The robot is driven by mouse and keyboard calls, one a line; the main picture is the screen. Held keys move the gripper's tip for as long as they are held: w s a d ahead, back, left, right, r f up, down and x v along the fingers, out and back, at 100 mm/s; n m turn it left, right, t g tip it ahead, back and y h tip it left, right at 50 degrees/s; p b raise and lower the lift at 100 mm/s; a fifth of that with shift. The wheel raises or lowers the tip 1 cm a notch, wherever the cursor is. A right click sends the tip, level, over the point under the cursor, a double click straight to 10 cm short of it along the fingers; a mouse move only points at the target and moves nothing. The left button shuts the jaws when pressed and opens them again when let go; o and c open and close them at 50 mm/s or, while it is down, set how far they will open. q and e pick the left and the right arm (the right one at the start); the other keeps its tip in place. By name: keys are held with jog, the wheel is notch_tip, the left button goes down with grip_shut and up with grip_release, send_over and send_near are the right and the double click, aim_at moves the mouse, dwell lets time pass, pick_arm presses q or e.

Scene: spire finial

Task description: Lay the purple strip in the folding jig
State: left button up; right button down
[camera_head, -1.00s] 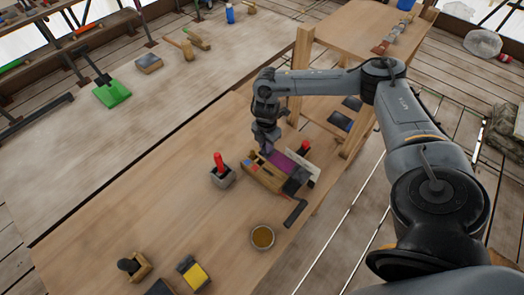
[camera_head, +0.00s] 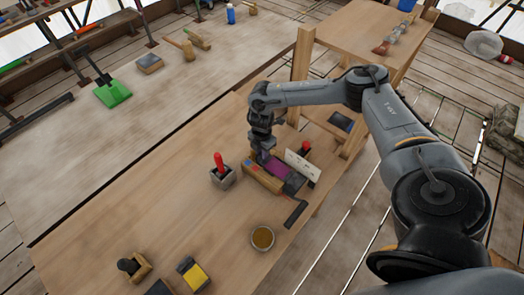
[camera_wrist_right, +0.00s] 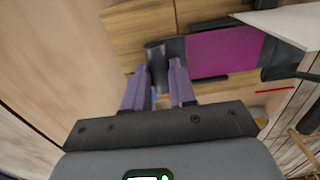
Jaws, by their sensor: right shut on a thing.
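The folding jig (camera_head: 262,182) is a low wooden block on the bench, with a dark lever at its front right. The purple strip (camera_head: 276,168) lies over the jig's top; I cannot tell whether it rests fully on it. In the right wrist view the purple strip (camera_wrist_right: 223,52) is flat, with a dark end part towards my fingers. My right gripper (camera_head: 262,155) is at the strip's far left end. In the wrist view my right gripper (camera_wrist_right: 160,72) is shut on that dark end. My left gripper is not in view.
A white plate (camera_head: 302,167) stands upright along the jig's right side, near a red handle (camera_head: 305,147). A grey holder (camera_head: 222,179) with a red-handled tool stands left of the jig. A bowl of amber liquid (camera_head: 262,238) is in front.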

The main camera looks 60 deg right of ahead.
jog(key=shift+f, duration=0.15)
jog(key=c, duration=0.9)
grip_release()
